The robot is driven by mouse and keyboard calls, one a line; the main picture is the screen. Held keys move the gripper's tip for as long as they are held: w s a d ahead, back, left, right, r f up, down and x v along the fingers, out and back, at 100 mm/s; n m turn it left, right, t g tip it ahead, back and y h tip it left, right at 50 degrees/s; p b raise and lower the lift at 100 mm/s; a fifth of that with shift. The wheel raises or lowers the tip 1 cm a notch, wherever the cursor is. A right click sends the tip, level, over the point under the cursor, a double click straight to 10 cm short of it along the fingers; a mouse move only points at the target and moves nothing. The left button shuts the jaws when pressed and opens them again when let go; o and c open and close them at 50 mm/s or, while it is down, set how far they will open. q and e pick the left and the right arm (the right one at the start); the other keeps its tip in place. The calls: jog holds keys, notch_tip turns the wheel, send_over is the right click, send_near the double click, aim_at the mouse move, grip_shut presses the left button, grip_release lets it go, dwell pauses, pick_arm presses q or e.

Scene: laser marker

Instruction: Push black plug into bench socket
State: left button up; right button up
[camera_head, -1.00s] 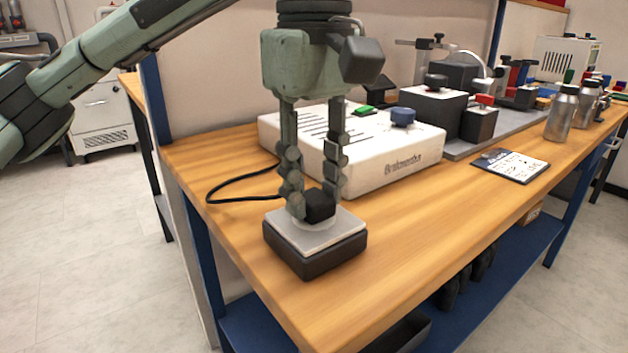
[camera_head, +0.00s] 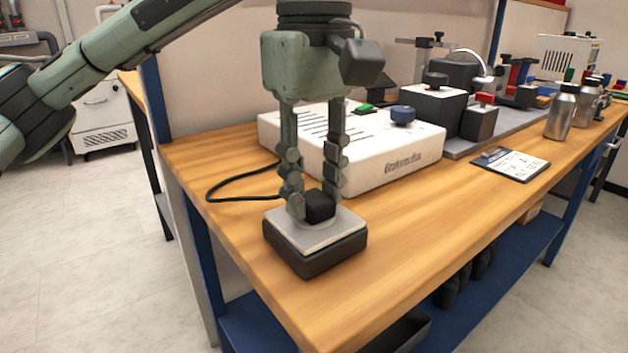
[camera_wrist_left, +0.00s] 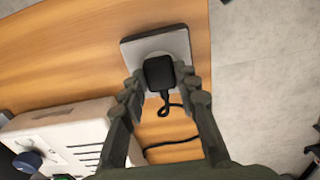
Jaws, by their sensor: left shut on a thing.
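The black plug (camera_head: 319,206) is at the top of the bench socket (camera_head: 316,247), a dark block with a light grey top plate near the bench's front left corner. My left gripper (camera_head: 312,205) points down with its fingers on both sides of the plug, shut on it. In the left wrist view the plug (camera_wrist_left: 159,73) lies between the fingertips, over the round recess of the socket plate (camera_wrist_left: 175,42). Its cable (camera_wrist_left: 166,106) runs back toward the white box. The plug's underside is hidden, so I cannot tell how deep it sits. My right gripper is not in view.
A white box (camera_head: 390,165) with a blue knob stands just behind the gripper, and the black cable (camera_head: 235,184) loops left of it. A dark card (camera_head: 511,164) and metal bottles (camera_head: 562,112) are further right. The bench's front middle is clear.

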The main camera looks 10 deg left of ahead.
pick_arm(q)
jog(key=o, duration=1.1)
jog(key=shift+o, duration=0.4)
jog(key=o, duration=0.4)
jog(key=shift+o, duration=0.2)
jog(key=shift+r, duration=0.1)
jog(key=shift+r+p, duration=2.65)
jog(key=shift+r, duration=0.3)
jog(key=shift+c, duration=0.6)
